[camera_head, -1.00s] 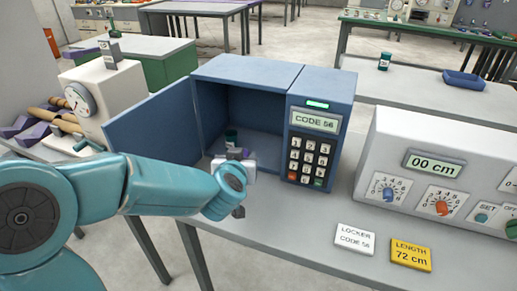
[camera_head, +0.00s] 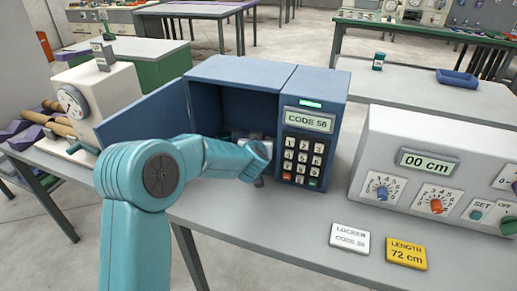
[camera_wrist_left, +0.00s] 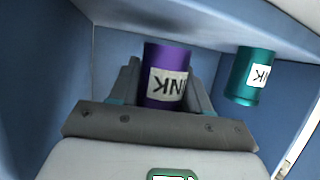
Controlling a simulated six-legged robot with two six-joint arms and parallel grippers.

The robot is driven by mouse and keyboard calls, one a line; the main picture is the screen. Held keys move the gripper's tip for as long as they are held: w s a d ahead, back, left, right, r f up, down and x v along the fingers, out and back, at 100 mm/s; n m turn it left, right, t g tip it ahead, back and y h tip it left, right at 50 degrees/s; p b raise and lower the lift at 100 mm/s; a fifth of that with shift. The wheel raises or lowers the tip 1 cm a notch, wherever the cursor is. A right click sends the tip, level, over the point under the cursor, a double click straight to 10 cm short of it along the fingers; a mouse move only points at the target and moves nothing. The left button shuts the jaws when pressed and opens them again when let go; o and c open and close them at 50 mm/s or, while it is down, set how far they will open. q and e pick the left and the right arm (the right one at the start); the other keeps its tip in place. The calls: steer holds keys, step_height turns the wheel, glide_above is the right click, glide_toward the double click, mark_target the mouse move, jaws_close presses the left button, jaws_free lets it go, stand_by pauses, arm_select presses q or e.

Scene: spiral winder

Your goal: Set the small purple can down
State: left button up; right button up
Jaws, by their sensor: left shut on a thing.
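The small purple can (camera_wrist_left: 166,76) sits between the two fingers of my left gripper (camera_wrist_left: 163,90) in the left wrist view, which is shut on it. Its white label reads INK upside down in that view. The pale locker floor (camera_wrist_left: 190,25) is close to the can's end, but I cannot tell whether they touch. In the head view my left gripper (camera_head: 252,139) reaches into the open blue locker (camera_head: 215,72), and the purple can is hidden. A teal can (camera_wrist_left: 249,76) with a white label stands beside the purple one, apart from it. My right gripper is not in view.
The locker door (camera_head: 145,115) stands open to the left. A keypad panel (camera_head: 304,150) showing CODE 56 bounds the opening on the right. A grey winder box (camera_head: 430,150) and two label cards stand farther right.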

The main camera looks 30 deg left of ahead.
arm_select(q)
steer(key=shift+w+f, duration=0.15)
steer(key=shift+f, duration=0.55)
steer(key=shift+a+f, duration=0.1)
steer(key=shift+f, duration=0.15)
steer(key=o, duration=1.1)
